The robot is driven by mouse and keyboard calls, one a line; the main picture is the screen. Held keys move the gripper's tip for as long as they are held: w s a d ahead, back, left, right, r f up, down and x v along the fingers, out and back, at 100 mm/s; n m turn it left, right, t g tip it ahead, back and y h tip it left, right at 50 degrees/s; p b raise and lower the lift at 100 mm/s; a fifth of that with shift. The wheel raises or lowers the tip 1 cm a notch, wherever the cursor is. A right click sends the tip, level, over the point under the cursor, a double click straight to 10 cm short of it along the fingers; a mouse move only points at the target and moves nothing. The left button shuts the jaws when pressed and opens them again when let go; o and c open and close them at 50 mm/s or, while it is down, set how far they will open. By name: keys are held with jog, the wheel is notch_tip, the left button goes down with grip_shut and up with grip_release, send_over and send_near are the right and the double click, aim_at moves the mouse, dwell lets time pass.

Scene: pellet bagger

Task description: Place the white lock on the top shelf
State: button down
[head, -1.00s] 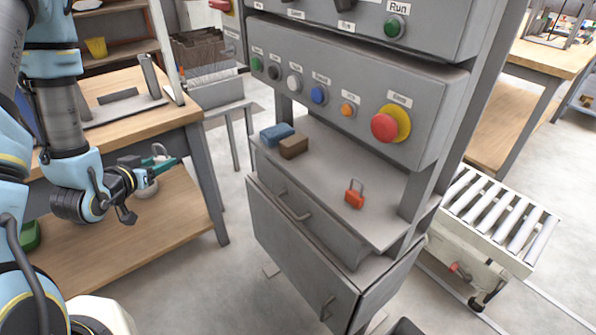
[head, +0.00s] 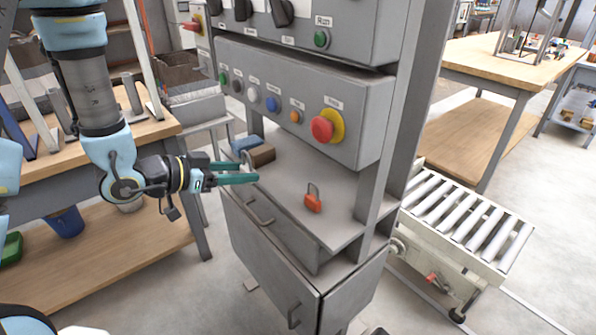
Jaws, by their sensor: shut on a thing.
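My gripper (head: 246,171), with green fingers, is at the left front edge of the grey shelf (head: 285,190) below the control panel. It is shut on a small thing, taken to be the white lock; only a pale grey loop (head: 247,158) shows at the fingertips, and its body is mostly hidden. The fingers appear close to a brown block, but the gap in depth is hard to tell. A red lock (head: 313,203) with a grey shackle stands upright on the right part of this shelf.
A brown block (head: 263,155) and a blue block (head: 245,145) lie at the shelf's left back. The panel (head: 290,95) with buttons and a red emergency knob (head: 322,128) overhangs it. The shelf's middle is clear. A roller conveyor (head: 465,220) stands at right.

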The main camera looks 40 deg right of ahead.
jog(key=p, duration=0.3)
send_over(297, 181)
jog(key=shift+a+f+p, duration=0.15)
jog(key=shift+f+p, duration=0.05)
jog(key=shift+f, duration=0.35)
jog(key=shift+a+f+p, duration=0.15)
jog(key=shift+f, duration=0.4)
jog(key=shift+f+p, duration=0.45)
jog(key=shift+f, duration=1.45)
jog(key=shift+d+f+p, duration=0.2)
jog(key=shift+f+p, duration=0.1)
jog(key=shift+f, duration=0.2)
jog(key=shift+f, duration=0.1)
jog(key=shift+c, duration=1.5)
grip_release()
